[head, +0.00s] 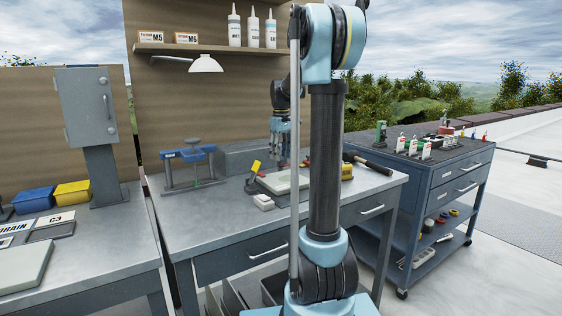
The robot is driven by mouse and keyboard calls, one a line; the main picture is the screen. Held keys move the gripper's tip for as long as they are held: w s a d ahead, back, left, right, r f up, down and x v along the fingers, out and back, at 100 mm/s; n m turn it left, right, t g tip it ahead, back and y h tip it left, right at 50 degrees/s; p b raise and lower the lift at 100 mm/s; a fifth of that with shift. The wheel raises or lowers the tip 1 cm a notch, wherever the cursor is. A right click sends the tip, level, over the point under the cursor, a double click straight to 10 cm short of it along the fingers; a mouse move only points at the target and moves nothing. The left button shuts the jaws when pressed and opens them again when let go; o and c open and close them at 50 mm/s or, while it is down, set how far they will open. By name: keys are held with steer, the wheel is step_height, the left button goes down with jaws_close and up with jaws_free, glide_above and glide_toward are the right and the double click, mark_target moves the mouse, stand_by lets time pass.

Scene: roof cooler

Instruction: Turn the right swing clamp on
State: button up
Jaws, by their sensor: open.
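A pale flat block or plate (284,183) lies on the middle workbench, partly hidden by my arm. An upright yellow lever on a dark base (256,167) stands at its left edge and looks like a swing clamp. The right swing clamp cannot be made out; my arm covers the right part of the plate. My gripper (283,161) points down above the back of the plate, open, with nothing visible between its fingers. Whether it touches anything cannot be told.
A blue vise-like stand (188,156) is at the bench's left. A tool cart (440,185) stands beyond. The bench front is clear.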

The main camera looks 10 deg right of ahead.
steer(key=shift+f, duration=1.4)
jaws_close()
